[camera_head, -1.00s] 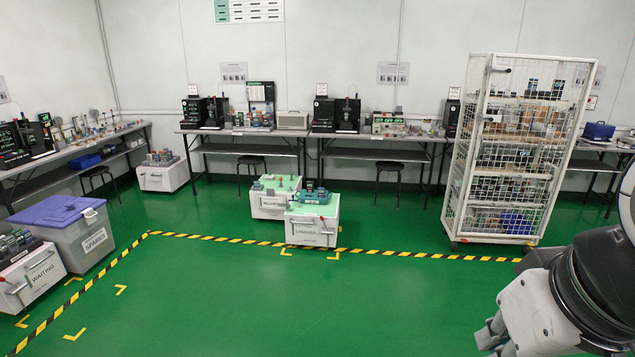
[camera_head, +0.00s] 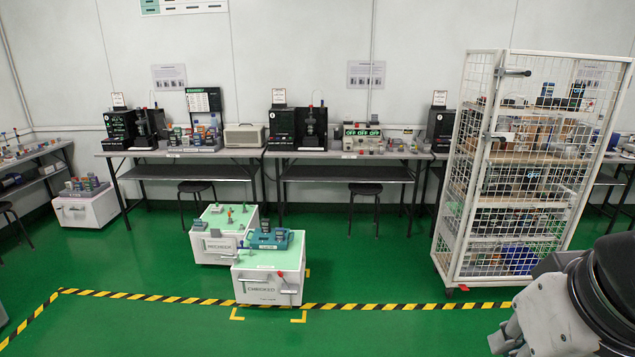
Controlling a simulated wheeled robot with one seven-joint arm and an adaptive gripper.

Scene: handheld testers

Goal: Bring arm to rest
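My arm shows only at the lower right edge of the head view, as a white and black wrist section. My gripper (camera_head: 507,338) is at the bottom right, partly cut off by the frame. Its fingers are small and partly hidden, so I cannot tell whether it is open or shut. No object shows in it. It is in front of the white wire cage trolley and apart from the white carts on the floor.
A tall white wire cage (camera_head: 478,200) with loaded shelves stands at right. A white cart labelled CHECKED (camera_head: 268,287) stands by the striped floor line (camera_head: 380,306), with another white cart (camera_head: 212,252) behind it. Workbenches (camera_head: 345,155) line the back wall. Green floor in front is clear.

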